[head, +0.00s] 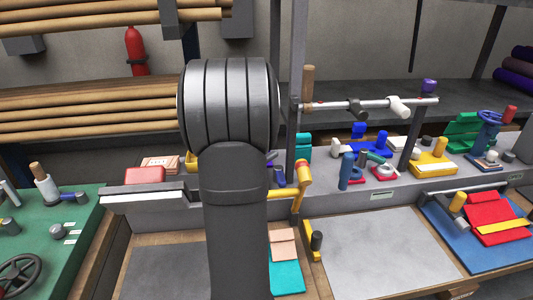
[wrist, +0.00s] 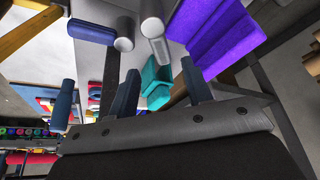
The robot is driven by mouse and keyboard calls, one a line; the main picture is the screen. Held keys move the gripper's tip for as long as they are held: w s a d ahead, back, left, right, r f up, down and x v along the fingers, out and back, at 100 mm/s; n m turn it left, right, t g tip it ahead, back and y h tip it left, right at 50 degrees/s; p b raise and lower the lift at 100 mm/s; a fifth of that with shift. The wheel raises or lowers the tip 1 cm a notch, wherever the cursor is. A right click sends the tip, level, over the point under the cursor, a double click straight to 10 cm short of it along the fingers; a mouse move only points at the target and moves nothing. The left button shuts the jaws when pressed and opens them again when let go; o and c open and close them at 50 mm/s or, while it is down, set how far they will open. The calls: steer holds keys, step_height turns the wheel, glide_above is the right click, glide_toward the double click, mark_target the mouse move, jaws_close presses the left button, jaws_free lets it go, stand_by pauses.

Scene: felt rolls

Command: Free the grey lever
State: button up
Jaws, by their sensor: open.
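I cannot tell for sure which part is the grey lever. In the head view a pale grey handle (head: 399,107) and a dark grey clamp (head: 357,107) sit on a thin metal rail above the bench. In the wrist view two light grey cylinders (wrist: 152,18) stick out near the top, beside a blue block (wrist: 92,31). My gripper (wrist: 160,66) is open, its two dark fingers wide apart. A teal block (wrist: 156,82) shows behind the gap between them, and a purple block (wrist: 222,35) lies to the right. In the head view my arm hides the gripper.
A yellow lever (head: 303,178) stands just right of my arm. Blue, red and yellow fittings crowd the grey bench ledge. A blue tray (head: 446,238) holds red and yellow felt at right. A grey mat (head: 375,255) in front is largely clear. A green board (head: 75,245) is at left.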

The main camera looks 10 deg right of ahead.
steer(key=x, duration=0.7)
jaws_close()
